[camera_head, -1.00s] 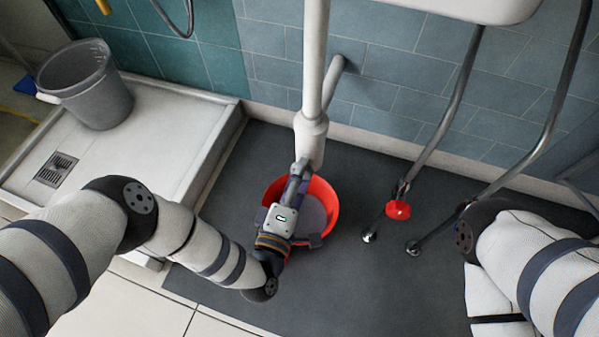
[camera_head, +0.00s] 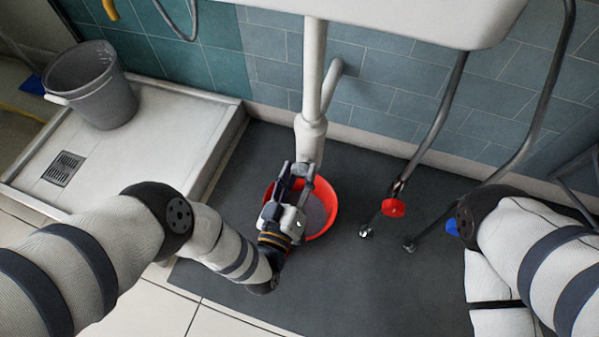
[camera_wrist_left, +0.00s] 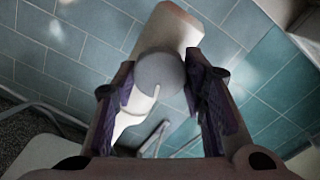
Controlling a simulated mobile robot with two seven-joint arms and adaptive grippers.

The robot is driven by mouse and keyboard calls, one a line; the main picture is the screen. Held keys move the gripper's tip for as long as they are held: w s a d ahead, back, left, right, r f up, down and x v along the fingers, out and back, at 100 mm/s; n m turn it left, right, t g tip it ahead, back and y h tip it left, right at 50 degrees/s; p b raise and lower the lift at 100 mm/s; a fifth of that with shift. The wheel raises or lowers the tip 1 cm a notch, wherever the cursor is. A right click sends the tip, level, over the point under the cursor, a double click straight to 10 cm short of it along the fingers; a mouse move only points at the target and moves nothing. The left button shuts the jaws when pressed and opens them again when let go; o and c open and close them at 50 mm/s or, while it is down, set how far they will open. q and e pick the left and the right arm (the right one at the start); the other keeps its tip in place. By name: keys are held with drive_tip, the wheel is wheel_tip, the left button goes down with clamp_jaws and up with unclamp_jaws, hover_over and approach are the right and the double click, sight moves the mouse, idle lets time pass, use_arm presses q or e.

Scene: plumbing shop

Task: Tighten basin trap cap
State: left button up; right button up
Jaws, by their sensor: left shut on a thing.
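The white basin trap (camera_head: 310,135) hangs on the drain pipe below the basin, and its body also shows in the wrist view (camera_wrist_left: 172,28). Its round grey-white cap (camera_wrist_left: 160,74) faces the left wrist camera, between the two purple-padded fingers. My left gripper (camera_head: 296,172) is directly under the trap, pointing up, shut on the cap. In the head view the cap is hidden by the gripper. My right arm shows at the right edge, but its gripper is out of view.
A red bucket (camera_head: 327,205) stands on the dark mat below the trap, partly behind my left gripper. A red valve handle (camera_head: 393,208) and metal pipes stand to the right. A grey bucket (camera_head: 100,85) sits in the white shower tray (camera_head: 130,150). The basin (camera_head: 400,18) hangs above.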

use_arm(q)
drive_tip(key=shift+w+a+r+m, duration=0.1)
drive_tip(key=shift+m, duration=0.6)
drive_tip(key=shift+w+a+r+m, duration=0.1)
drive_tip(key=shift+m, duration=0.6)
drive_tip(key=o, duration=1.2)
drive_tip(key=shift+c, duration=0.2)
drive_tip(key=shift+s+d+f, duration=0.1)
drive_tip(key=shift+s, duration=0.15)
drive_tip(key=v, duration=0.7)
drive_tip(key=shift+s, duration=0.15)
